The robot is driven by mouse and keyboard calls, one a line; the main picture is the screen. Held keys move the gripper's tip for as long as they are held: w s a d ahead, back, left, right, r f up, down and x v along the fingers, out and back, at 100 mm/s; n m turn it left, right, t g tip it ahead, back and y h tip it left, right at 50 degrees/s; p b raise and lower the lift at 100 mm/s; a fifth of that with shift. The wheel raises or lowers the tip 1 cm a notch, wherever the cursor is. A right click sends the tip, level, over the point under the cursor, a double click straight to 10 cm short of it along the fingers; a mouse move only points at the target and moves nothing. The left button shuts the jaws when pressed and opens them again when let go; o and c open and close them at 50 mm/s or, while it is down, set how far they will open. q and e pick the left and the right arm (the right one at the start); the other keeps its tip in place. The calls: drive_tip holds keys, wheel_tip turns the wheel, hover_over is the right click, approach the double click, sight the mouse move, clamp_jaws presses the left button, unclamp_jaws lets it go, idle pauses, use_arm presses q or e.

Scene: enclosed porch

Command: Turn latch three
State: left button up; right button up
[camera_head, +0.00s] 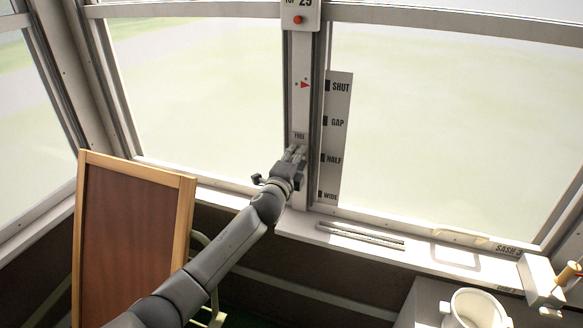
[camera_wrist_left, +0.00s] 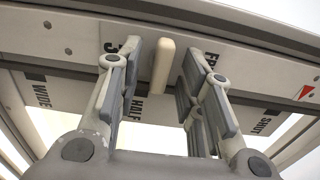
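My left gripper (camera_head: 296,152) is raised at the white window post (camera_head: 301,60), just below a small label reading FREE (camera_head: 299,136). In the left wrist view the gripper (camera_wrist_left: 163,85) is open. A cream latch handle (camera_wrist_left: 163,66) stands between its two fingers, with a gap visible on both sides. The mark beside the handle is partly hidden by a finger and looks like a 3. In the head view the gripper covers the handle. My right gripper is not in view.
A scale strip (camera_head: 337,140) marked SHUT, GAP, HALF and WIDE runs beside the post. Grey bars (camera_head: 360,235) lie on the sill. A wood-framed board (camera_head: 130,240) stands at left. A white pot (camera_head: 476,309) and a block with a wooden handle (camera_head: 542,280) are at lower right.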

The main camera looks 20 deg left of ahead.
use_arm(q)
drive_tip(key=s, duration=1.1)
drive_tip(key=shift+s+a, duration=0.2)
drive_tip(key=shift+s, duration=0.2)
drive_tip(key=s+a+f+n+g+y, duration=0.1)
drive_tip(key=s+a+f+n+g, duration=0.15)
drive_tip(key=f, duration=0.95)
drive_tip(key=s+a+f+n+g, duration=0.1)
drive_tip(key=s+f+n+g, duration=0.15)
drive_tip(key=f, duration=1.05)
drive_tip(key=s+f+n+g, duration=0.1)
drive_tip(key=s+f+g, duration=0.1)
drive_tip(key=s+f, duration=0.45)
drive_tip(key=s+f+n+g, duration=0.1)
drive_tip(key=s+f+n, duration=0.15)
drive_tip(key=f, duration=0.75)
drive_tip(key=s+f+n+g+b, duration=0.1)
drive_tip(key=s+f+n+g, duration=0.15)
drive_tip(key=s+f, duration=0.7)
drive_tip(key=s+f+n+g, duration=0.1)
drive_tip(key=s+f+g, duration=0.35)
drive_tip(key=s, duration=0.75)
drive_tip(key=s+d+f+n+g, duration=0.1)
drive_tip(key=s+f, duration=0.3)
drive_tip(key=s, duration=0.7)
drive_tip(key=s+d+f+n+g, duration=0.1)
drive_tip(key=s+f+n, duration=0.2)
drive_tip(key=s, duration=0.9)
drive_tip(key=shift+d+f, duration=0.25)
drive_tip(key=shift+f, duration=0.6)
